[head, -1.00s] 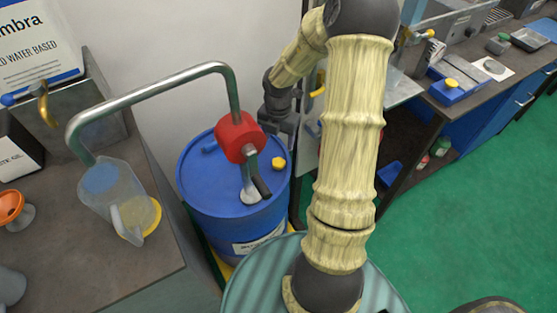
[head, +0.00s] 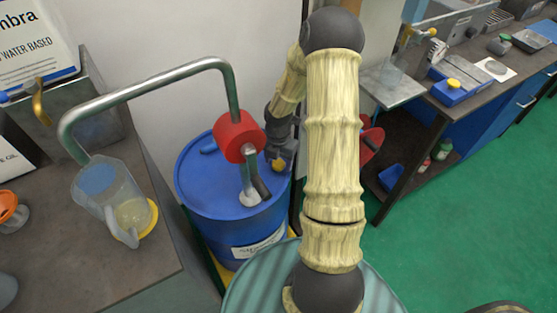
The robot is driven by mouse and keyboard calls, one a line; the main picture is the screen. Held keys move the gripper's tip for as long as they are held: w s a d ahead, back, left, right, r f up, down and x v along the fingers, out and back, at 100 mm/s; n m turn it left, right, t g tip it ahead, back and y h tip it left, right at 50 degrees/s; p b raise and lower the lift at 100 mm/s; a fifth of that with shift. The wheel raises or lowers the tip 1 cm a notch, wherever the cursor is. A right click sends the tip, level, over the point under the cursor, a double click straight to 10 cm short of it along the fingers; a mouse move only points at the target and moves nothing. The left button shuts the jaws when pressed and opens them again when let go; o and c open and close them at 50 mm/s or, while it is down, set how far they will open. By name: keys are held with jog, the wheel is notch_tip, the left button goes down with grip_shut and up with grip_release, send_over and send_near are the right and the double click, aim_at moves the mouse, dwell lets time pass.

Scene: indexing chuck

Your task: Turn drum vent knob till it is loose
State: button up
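The blue drum (head: 215,190) stands at the centre left with a red hand pump on its lid. The yellow vent knob (head: 278,165) is at the right side of the lid, partly covered by my gripper (head: 279,160). My gripper reaches down from behind the knob, and its dark fingers are at the knob. The fingers are small and overlap the knob, so I cannot tell whether they are clamped on it or only around it.
The red pump (head: 238,137) with its crank stands close left of my gripper. Its pipe (head: 150,84) arches left to a clear jug (head: 115,190) on the left bench. A workbench (head: 425,108) stands at the right. Green floor (head: 460,230) is free at the lower right.

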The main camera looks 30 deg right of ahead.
jog(key=c, duration=0.8)
